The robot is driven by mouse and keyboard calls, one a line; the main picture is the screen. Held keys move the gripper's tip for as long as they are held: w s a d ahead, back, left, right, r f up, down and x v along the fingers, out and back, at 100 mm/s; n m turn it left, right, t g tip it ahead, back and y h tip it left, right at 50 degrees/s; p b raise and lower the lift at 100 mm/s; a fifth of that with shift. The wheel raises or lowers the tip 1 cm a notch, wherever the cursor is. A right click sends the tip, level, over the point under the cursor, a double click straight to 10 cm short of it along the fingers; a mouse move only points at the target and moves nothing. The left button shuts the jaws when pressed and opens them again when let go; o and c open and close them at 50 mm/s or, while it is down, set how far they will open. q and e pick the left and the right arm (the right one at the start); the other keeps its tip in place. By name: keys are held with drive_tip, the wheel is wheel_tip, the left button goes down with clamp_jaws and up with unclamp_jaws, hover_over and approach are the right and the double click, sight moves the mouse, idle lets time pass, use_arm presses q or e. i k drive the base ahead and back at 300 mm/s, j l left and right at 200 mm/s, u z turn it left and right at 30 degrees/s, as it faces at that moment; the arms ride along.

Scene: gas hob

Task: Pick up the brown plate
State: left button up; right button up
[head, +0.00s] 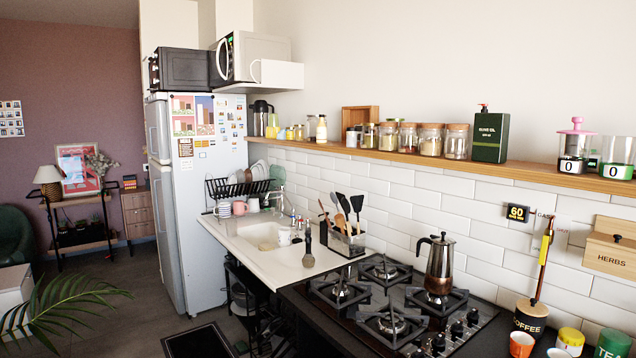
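Several plates stand on edge in a black dish rack (212,189) at the far end of the counter, by the fridge. One small plate among them looks brownish (240,177). It is small in the view and partly covered by its neighbours and the rack wires, so its colour is hard to be sure of. A pale plate (259,169) stands beside it. Neither of my grippers shows in the head view.
The white counter with a sink (262,235) holds mugs (239,208) below the rack. A gas hob (385,300) with a moka pot (439,265) and a utensil holder (346,241) stand nearer. The fridge (205,240) borders the counter. Floor at left is partly free.

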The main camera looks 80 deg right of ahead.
sight(248, 177)
drive_tip(key=z, duration=2.05)
drive_tip(key=i+j+u, duration=0.15)
drive_tip(key=i+u, duration=0.15)
drive_tip(key=i, duration=0.4)
drive_tip(key=i+u, duration=0.35)
drive_tip(key=i, duration=0.35)
drive_tip(key=i+l+u, duration=0.3)
drive_tip(key=i, duration=0.35)
drive_tip(key=i+j+z, duration=0.15)
drive_tip(key=i, duration=0.25)
drive_tip(key=i+z, duration=0.2)
drive_tip(key=i, duration=0.25)
drive_tip(key=i+j+z, duration=0.25)
drive_tip(key=z, duration=0.3)
drive_tip(key=i+j+z, duration=0.2)
drive_tip(key=i+z, duration=0.2)
drive_tip(key=i+j+z, duration=0.1)
drive_tip(key=z, duration=0.3)
drive_tip(key=i+j+z, duration=0.15)
drive_tip(key=j+z, duration=0.25)
drive_tip(key=i+j+z, duration=0.1)
drive_tip(key=j+z, duration=0.3)
drive_tip(key=l, duration=0.1)
